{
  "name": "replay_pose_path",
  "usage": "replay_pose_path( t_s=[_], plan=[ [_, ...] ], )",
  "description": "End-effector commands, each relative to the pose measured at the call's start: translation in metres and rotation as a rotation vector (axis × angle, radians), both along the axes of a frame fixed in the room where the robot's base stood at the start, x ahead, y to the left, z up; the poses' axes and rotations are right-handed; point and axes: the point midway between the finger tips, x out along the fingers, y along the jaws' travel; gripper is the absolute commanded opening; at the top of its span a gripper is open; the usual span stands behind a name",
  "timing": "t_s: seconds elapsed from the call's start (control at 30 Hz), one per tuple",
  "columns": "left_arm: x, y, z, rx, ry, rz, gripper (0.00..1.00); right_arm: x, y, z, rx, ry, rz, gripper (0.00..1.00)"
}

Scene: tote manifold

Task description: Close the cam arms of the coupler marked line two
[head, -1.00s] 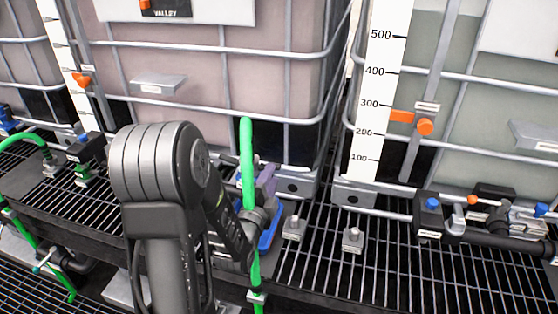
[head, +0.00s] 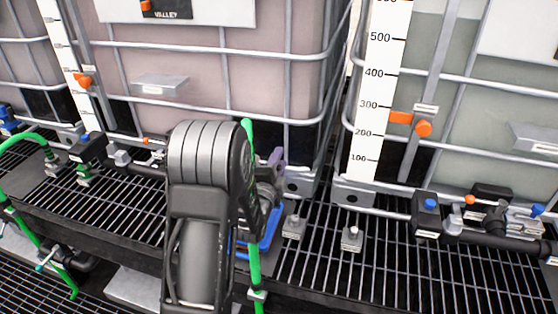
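My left arm rises from the bottom centre of the head view, and its wrist covers much of the work spot. My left gripper (head: 256,206) is mostly hidden behind this wrist, beside a green hose (head: 251,200). Its fingers cannot be made out. A grey coupling (head: 266,190) shows partly behind the hose, with a purple part (head: 275,160) above it and a blue part (head: 271,230) slanting below it. Whether these are cam arms, and whether the gripper touches them, I cannot tell. No line-two mark is readable there. My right gripper is not in view.
Caged totes stand behind a black grating (head: 330,260). A level scale (head: 378,110) is on the right. A blue-knobbed valve block (head: 428,215) and dark pipe (head: 510,243) lie right. Another green hose (head: 20,137) is left. Small metal blocks (head: 352,240) stand on the grating.

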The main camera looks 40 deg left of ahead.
Motion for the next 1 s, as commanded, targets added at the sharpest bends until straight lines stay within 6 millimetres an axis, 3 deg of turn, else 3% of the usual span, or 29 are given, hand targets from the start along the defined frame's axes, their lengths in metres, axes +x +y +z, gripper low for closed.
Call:
replay_pose_path(
  t_s=[0.07,0.43,1.0],
  plan=[
    [-0.0001,0.0000,0.0001,0.000,0.000,0.000,0.30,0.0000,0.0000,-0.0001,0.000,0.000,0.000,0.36],
    [-0.0003,0.0000,0.0003,0.001,-0.001,0.000,0.00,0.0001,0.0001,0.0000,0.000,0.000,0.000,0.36],
    [-0.0004,0.0001,0.0003,-0.006,-0.003,0.000,0.00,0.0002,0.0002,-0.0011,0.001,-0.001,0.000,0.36]
  ],
)
